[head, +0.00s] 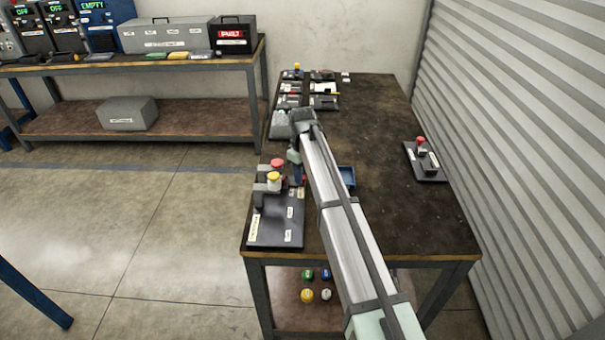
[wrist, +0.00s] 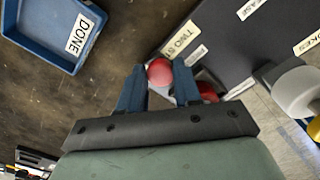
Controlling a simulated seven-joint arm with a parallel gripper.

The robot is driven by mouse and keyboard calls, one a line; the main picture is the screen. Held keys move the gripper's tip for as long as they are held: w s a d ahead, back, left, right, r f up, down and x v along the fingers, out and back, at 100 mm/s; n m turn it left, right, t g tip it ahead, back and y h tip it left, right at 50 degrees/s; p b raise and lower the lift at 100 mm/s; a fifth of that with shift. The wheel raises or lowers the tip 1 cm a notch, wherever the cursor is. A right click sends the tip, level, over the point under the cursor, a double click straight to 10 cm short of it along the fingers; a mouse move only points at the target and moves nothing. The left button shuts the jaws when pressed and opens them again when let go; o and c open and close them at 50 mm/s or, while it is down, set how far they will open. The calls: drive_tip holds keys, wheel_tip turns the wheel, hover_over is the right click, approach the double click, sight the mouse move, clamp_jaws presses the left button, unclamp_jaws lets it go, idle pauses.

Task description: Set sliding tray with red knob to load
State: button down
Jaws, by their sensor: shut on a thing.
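A round red knob (wrist: 160,71) sits between the two blue fingertips of my gripper (wrist: 160,88) in the wrist view. My gripper is shut on this knob. In the head view my gripper (head: 297,178) reaches down at the right side of a dark labelled base plate (head: 268,228), which also shows in the wrist view (wrist: 232,38). A label starting "TWO ST" lies beside the knob. The sliding tray under the knob is mostly hidden by my fingers and arm, so I cannot tell its position.
A blue tray marked DONE (wrist: 40,58) lies nearby. Another red-knobbed device (head: 421,145) stands at the table's right. The table's middle right (head: 385,200) is clear.

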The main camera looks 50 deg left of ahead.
idle(0.3)
drive_tip(key=s+d, duration=1.3)
drive_tip(key=shift+d, duration=0.1)
drive_tip(key=shift+s, duration=0.1)
drive_tip(key=c, duration=1)
unclamp_jaws()
drive_tip(key=shift+c, duration=0.2)
drive_tip(key=shift+o, duration=1.3)
wheel_tip(320, 180, up, 14)
drive_tip(key=shift+f, duration=0.15)
